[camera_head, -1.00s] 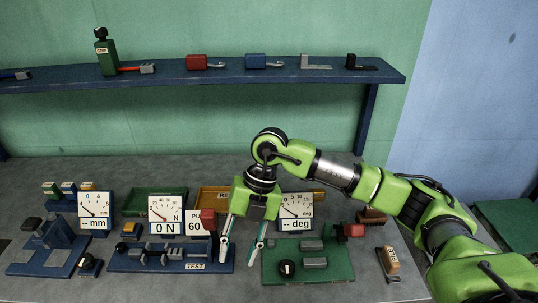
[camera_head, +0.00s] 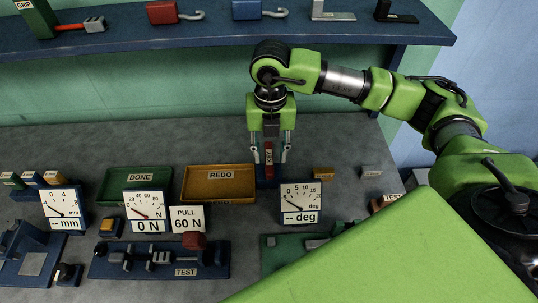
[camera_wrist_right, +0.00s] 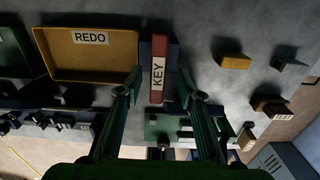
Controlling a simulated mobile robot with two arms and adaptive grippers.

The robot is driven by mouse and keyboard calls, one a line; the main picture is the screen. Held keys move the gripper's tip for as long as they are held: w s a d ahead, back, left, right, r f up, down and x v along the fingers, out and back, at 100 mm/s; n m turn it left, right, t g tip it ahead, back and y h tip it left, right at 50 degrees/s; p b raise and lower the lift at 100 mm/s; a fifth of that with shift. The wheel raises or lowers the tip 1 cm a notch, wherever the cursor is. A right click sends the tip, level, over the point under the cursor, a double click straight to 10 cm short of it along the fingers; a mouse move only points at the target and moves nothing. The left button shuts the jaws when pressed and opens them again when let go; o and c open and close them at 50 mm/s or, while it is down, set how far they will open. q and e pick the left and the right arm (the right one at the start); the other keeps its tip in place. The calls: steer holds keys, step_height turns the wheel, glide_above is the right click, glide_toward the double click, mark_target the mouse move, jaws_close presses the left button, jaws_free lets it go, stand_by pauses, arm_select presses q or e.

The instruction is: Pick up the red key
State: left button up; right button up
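The red key (camera_head: 269,154) has a white KEY label and stands upright in a small dark blue holder (camera_head: 267,182), behind the deg gauge. My right gripper (camera_head: 269,159) points down at it, with one finger on each side of the key. In the right wrist view the red key (camera_wrist_right: 173,56) shows between the two fingers of my right gripper (camera_wrist_right: 160,86), with gaps visible on both sides. The fingers are open, and I see no contact. My left gripper is not in view.
The orange REDO tray (camera_head: 218,196) lies just left of the key, with the green DONE tray (camera_head: 140,198) beyond it. The deg gauge (camera_head: 301,203) stands in front. A small yellow block (camera_head: 323,173) sits to the right. A blue shelf (camera_head: 200,41) runs above.

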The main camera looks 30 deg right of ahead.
mark_target(269, 157)
step_height(269, 157, down, 4)
steer(key=shift+w+a+r+p, duration=0.1)
steer(key=shift+r+p, duration=0.1)
steer(key=shift+p, duration=0.45)
steer(key=shift+f, duration=0.25)
steer(key=c, duration=1)
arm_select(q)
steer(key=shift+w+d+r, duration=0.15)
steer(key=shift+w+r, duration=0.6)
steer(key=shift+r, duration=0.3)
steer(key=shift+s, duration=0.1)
arm_select(e)
steer(key=shift+r, duration=0.15)
